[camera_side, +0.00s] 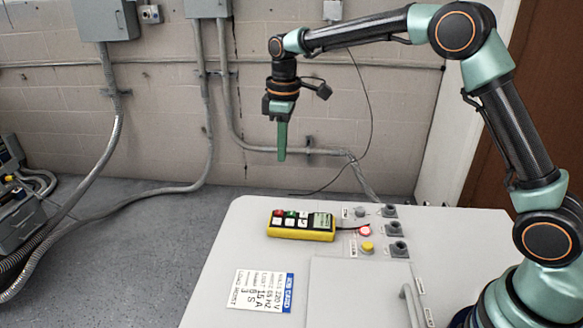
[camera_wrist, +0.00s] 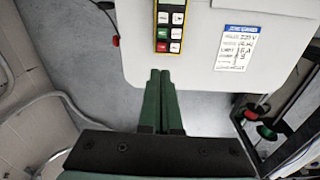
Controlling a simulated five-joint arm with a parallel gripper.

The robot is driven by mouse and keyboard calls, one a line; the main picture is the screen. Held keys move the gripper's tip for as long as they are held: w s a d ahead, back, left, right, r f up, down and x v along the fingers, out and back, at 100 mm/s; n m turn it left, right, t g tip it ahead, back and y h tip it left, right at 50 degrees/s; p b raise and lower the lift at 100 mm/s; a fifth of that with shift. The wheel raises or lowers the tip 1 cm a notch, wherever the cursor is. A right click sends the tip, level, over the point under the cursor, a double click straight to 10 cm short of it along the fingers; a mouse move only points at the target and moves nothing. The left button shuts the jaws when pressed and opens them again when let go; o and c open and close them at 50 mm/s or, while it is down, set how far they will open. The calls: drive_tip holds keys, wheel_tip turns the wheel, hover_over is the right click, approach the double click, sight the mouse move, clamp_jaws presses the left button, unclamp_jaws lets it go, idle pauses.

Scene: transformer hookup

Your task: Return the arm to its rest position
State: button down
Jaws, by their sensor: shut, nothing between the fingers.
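My gripper (camera_side: 281,155) hangs in the air at the upper middle of the side view, pointing down, above and behind the back edge of the grey cabinet top (camera_side: 215,290). Its green fingers are shut and empty. The closed fingertips (camera_wrist: 161,74) also show in the wrist view, near the edge of the cabinet top. My arm is raised and reaches left from its base at the right. A yellow control box (camera_side: 301,234) with several coloured buttons lies on the cabinet top, apart from my gripper; part of it shows in the wrist view (camera_wrist: 170,25).
A white and blue rating label (camera_side: 263,291) is on the cabinet top. Grey sockets (camera_side: 399,249), a yellow button (camera_side: 367,246) and a red one (camera_side: 364,230) stand right of the control box. A handle (camera_side: 411,306) rises at the front. Conduits (camera_side: 212,110) run along the back wall.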

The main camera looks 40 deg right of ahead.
drive_tip(key=s+d+r+m+t, duration=0.35)
drive_tip(key=s+r, duration=0.45)
drive_tip(key=s, duration=0.3)
drive_tip(key=s+d+f+m+t, duration=0.1)
drive_tip(key=s+m, duration=0.4)
drive_tip(key=s, duration=0.6)
drive_tip(key=shift+s+d+f, duration=0.25)
drive_tip(key=shift+d+f, duration=0.35)
drive_tip(key=shift+f, duration=0.05)
drive_tip(key=shift+t, duration=0.25)
